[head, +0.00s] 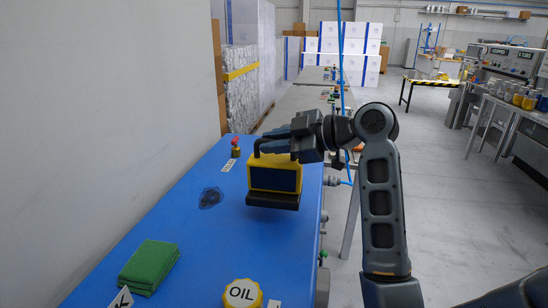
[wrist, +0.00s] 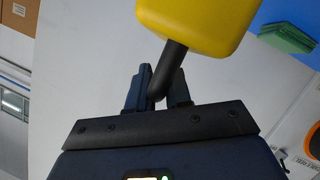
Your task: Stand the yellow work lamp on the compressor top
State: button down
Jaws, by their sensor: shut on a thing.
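The yellow work lamp (head: 274,175), with a dark front panel and a black base, hangs upright from my gripper (head: 277,140) over the blue compressor top (head: 205,258). My gripper is shut on the lamp's black handle. In the wrist view the two dark fingers (wrist: 159,88) close around the handle, and the yellow lamp body (wrist: 198,20) shows beyond them. The lamp appears near the right edge of the blue top. Whether its base touches the surface or hangs just above it I cannot tell.
A green folded cloth (head: 149,266), a yellow OIL cap (head: 242,293) and a dark stain (head: 210,197) are on the blue top. A small brass valve with a red handle (head: 235,147) stands near the far end. A wall runs along the left.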

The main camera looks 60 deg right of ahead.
aim_at(273, 159)
jog(key=shift+f, duration=1.9)
jog(key=c, duration=1.1)
grip_release()
jog(key=shift+o, duration=0.2)
jog(key=v, duration=1.2)
jog(key=shift+b, duration=0.45)
jog(key=shift+f, duration=0.15)
